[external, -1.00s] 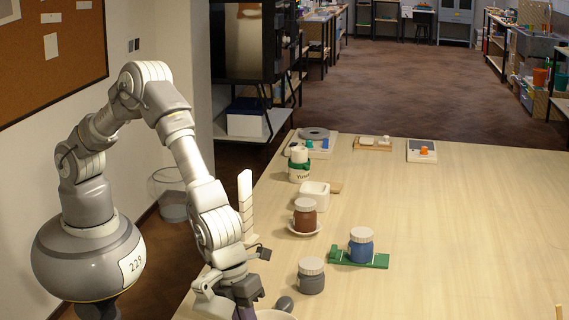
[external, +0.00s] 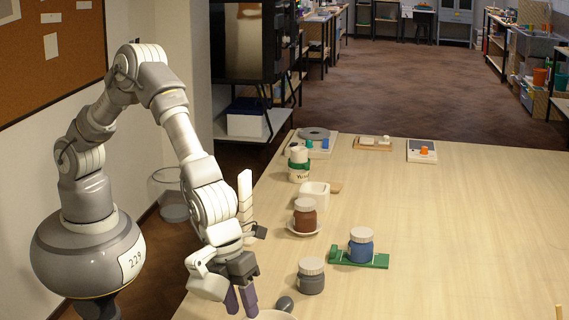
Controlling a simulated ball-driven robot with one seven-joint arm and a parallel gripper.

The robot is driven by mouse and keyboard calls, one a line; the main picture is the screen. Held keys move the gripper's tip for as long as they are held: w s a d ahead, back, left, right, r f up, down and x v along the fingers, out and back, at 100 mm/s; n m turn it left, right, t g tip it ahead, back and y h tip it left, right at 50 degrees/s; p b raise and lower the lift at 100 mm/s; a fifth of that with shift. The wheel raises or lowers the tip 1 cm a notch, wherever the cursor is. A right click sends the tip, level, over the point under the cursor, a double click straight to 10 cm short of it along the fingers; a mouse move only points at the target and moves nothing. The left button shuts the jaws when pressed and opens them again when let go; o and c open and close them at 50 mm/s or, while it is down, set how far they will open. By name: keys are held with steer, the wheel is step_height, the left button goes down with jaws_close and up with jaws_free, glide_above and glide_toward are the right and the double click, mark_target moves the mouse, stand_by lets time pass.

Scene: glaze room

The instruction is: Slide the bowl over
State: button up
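A pale bowl (external: 278,316) sits on the table at the bottom edge of the external view. Only part of its rim shows and the rest is cut off. My gripper (external: 241,308) points down at the bowl's left side, with its two purple fingers a little apart. It looks open, and I see nothing between the fingers. The right fingertip is close to the bowl's left rim; whether it touches cannot be told.
A dark grey rounded object (external: 285,304) lies beside the bowl. Behind are a grey jar (external: 311,280), a blue jar (external: 361,248) on a green board (external: 376,262), and a brown jar (external: 305,218) on a saucer. The table's right side is mostly clear.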

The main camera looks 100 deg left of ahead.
steer(key=v, duration=0.3)
stand_by(0.4)
